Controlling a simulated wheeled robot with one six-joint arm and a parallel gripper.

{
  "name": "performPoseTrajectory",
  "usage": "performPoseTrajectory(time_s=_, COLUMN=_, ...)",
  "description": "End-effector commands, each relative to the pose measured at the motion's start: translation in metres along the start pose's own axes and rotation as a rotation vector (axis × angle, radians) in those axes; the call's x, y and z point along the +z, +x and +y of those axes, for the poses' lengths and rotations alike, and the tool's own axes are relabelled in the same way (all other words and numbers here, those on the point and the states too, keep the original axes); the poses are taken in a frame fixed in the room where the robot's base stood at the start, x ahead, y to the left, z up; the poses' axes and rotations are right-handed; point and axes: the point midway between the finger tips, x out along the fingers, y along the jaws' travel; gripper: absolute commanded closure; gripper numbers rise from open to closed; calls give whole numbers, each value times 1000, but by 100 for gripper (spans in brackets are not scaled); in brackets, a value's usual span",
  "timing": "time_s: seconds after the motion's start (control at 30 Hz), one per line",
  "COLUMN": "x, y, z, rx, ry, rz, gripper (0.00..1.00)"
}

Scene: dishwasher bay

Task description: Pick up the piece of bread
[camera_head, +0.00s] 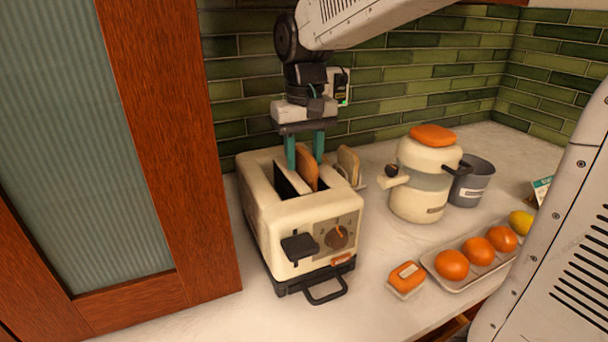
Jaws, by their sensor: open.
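A brown slice of bread (307,168) stands upright in a slot of the cream toaster (290,232), its upper part showing above the slot. My gripper (305,158) points straight down over the toaster. Its two teal fingers are apart, one on the left of the bread and one on the right. The bread stands between or just in front of them; I cannot tell whether they touch it. A second, paler slice-shaped piece (348,165) shows upright behind the toaster's right side.
A cream pot-like appliance with an orange lid (432,136) and a grey pot (474,182) stand right. A tray (440,270) of oranges and a lemon (521,222), and a small orange box (406,277), lie in front. A wooden cabinet door (165,140) is close on the left.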

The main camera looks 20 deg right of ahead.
Motion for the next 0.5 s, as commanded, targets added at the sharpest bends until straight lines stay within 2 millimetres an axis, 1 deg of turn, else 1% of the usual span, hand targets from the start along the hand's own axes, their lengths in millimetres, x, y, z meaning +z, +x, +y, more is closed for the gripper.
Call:
performPoseTrajectory(time_s=0.13, x=0, y=0, z=0, rx=0, ry=0, rz=0, gripper=60)
performPoseTrajectory(time_s=0.17, x=0, y=0, z=0, rx=0, ry=0, rz=0, gripper=68)
performPoseTrajectory(time_s=0.2, x=0, y=0, z=0, rx=0, ry=0, rz=0, gripper=79)
performPoseTrajectory(time_s=0.27, x=0, y=0, z=0, rx=0, ry=0, rz=0, gripper=96)
performPoseTrajectory(time_s=0.3, x=0, y=0, z=0, rx=0, ry=0, rz=0, gripper=100)
performPoseTrajectory(time_s=0.5, x=0, y=-1, z=0, rx=0, ry=0, rz=0, gripper=100)
